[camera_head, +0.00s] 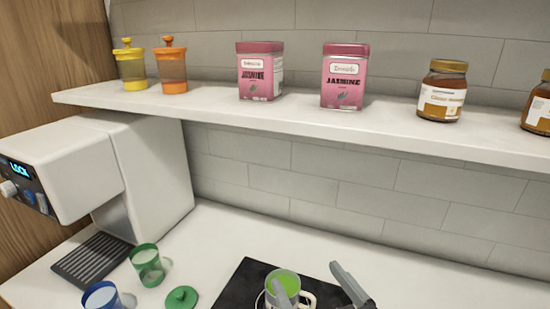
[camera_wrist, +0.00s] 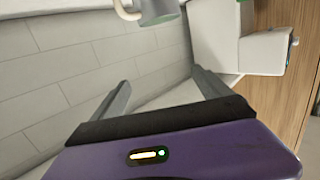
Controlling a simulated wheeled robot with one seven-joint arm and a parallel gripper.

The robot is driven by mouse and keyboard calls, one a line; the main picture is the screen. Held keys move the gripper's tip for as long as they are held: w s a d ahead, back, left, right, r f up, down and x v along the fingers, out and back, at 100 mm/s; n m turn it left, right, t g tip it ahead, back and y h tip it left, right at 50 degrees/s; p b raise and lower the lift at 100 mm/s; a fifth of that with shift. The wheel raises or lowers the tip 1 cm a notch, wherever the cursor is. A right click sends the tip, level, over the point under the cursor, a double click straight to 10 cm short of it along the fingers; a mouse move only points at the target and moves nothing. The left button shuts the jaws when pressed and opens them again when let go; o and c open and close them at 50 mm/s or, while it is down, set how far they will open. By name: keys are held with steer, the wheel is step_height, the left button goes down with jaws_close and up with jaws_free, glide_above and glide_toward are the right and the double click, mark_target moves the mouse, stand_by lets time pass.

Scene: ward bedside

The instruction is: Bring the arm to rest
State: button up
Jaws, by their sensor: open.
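My gripper (camera_head: 318,284) is at the bottom of the head view, its two grey fingers spread apart. It also shows in the wrist view (camera_wrist: 160,78), open with nothing between the fingertips. A light mug (camera_head: 308,299) with a green top or content stands on a black mat (camera_head: 246,280) on the counter. In the head view, one finger overlaps the mug; whether they touch cannot be told. In the wrist view, a grey mug (camera_wrist: 158,10) is beyond the fingertips at the top edge, partly cut off.
A white machine (camera_head: 150,170) with a drip tray (camera_head: 90,260) stands left. Green (camera_head: 147,264) and blue (camera_head: 101,296) cups and a green lid (camera_head: 181,298) are near it. The shelf (camera_head: 300,118) above holds jars and pink tins (camera_head: 344,78). The counter (camera_head: 440,275) right is clear.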

steer(key=s+d+f+m+h, duration=0.1)
steer(key=s+d+f, duration=0.3)
steer(key=s, duration=0.6)
steer(key=s+d+f+m+h, duration=0.1)
steer(key=s+d+f, duration=0.3)
steer(key=s, duration=0.7)
steer(key=s+d+f+m+g+h, duration=0.1)
steer(key=s+d+f+h, duration=0.2)
steer(key=s, duration=0.7)
steer(key=d+f, duration=0.1)
steer(key=d, duration=0.1)
steer(key=shift+s+d+f+m, duration=0.3)
steer(key=shift+d+f+m, duration=0.05)
steer(key=shift+d+m, duration=0.05)
